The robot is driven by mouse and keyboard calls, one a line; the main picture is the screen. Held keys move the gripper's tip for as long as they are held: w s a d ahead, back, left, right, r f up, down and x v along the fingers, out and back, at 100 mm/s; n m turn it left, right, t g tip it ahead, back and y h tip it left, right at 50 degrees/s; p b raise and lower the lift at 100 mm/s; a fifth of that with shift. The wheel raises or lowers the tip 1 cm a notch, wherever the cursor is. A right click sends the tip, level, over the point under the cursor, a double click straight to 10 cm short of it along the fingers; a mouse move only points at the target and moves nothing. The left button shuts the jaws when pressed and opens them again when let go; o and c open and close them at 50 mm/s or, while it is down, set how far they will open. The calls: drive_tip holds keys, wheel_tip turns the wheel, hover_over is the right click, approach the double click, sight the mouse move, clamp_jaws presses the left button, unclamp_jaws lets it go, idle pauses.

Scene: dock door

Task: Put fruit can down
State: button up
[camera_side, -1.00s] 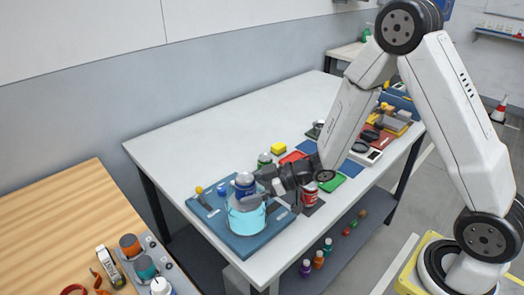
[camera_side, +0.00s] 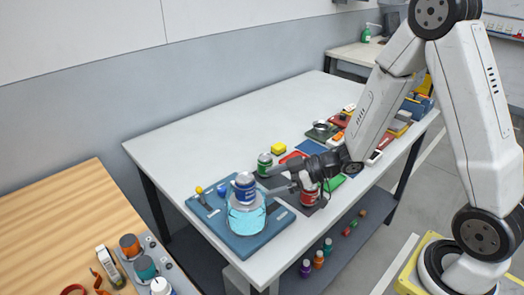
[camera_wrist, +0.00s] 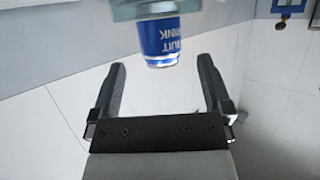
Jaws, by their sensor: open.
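The fruit can (camera_side: 244,188) is blue with a pale lid. It stands upright on top of a round, clear cyan stand (camera_side: 247,219) on the blue mat. In the wrist view the can (camera_wrist: 161,40) appears upside down, with part of its "FRUIT DRINK" label showing. My gripper (camera_side: 274,181) is open and empty, just right of the can in the side view. In the wrist view my gripper's two fingers (camera_wrist: 162,68) are spread wide, with the can beyond their tips and apart from both.
The blue mat (camera_side: 262,240) lies at the table's near corner. A green can (camera_side: 264,164) stands behind my gripper and a red can (camera_side: 309,195) close below it. The table's left and back area (camera_side: 215,135) is clear.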

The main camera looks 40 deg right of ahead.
drive_tip(key=s+d+m+g+h, duration=0.2)
drive_tip(key=d+m+h, duration=0.35)
drive_tip(key=h, duration=0.35)
drive_tip(key=s+m+g, duration=0.3)
drive_tip(key=s+g, duration=0.2)
drive_tip(key=s, duration=0.4)
drive_tip(key=shift+s+a+r+h, duration=0.15)
drive_tip(key=shift+s+a+h, duration=0.15)
drive_tip(key=shift+s, duration=0.05)
drive_tip(key=shift+w+m, duration=0.1)
drive_tip(key=shift+m, duration=0.15)
